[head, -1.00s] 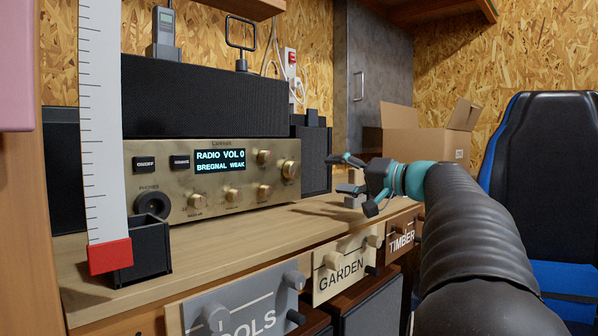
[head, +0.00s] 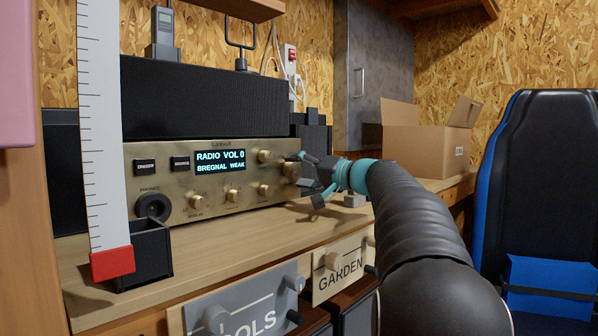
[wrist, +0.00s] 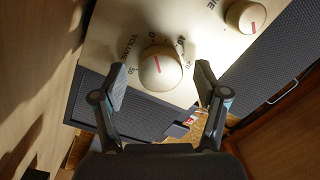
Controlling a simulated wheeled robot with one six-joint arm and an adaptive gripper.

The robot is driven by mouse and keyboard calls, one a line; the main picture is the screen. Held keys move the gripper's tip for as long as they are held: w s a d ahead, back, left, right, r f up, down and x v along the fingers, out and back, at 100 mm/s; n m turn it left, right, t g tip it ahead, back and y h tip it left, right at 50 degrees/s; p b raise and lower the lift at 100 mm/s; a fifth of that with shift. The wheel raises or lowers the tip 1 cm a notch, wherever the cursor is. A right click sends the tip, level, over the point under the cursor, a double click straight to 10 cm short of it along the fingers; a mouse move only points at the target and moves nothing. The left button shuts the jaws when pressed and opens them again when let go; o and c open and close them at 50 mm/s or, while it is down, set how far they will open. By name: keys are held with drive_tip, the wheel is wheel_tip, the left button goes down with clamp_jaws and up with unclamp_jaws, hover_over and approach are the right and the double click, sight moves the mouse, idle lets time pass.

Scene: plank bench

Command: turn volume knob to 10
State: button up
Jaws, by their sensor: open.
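The brass radio (head: 215,215) stands on the bench, and its display (head: 220,161) reads "RADIO VOL 0" and "BREGNAL WEAK". The large volume knob (head: 291,169) is at the right end of its front, partly covered by my gripper (head: 304,175). In the wrist view the round, pale volume knob (wrist: 160,72) has a short red pointer line. "VOLUME" and small numbers are printed around it; a 0 and a 50 can be made out. My gripper (wrist: 160,84) is open, with one finger on each side of the knob and visible gaps between.
A smaller knob (wrist: 246,15) with a red line is at the upper right of the wrist view. A white scale with a red end (head: 110,262) and a black box (head: 148,255) stand at the left. A cardboard box (head: 415,140) stands at the right.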

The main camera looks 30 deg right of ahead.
drive_tip(key=c, duration=1.2)
drive_tip(key=shift+o, duration=0.2)
drive_tip(key=shift+m, duration=0.3)
drive_tip(key=m, duration=0.4)
drive_tip(key=m+t, duration=0.1)
drive_tip(key=m, duration=0.5)
drive_tip(key=shift+m+p, duration=0.3)
drive_tip(key=shift+m, duration=0.1)
drive_tip(key=o, duration=1.2)
drive_tip(key=shift+c, duration=0.2)
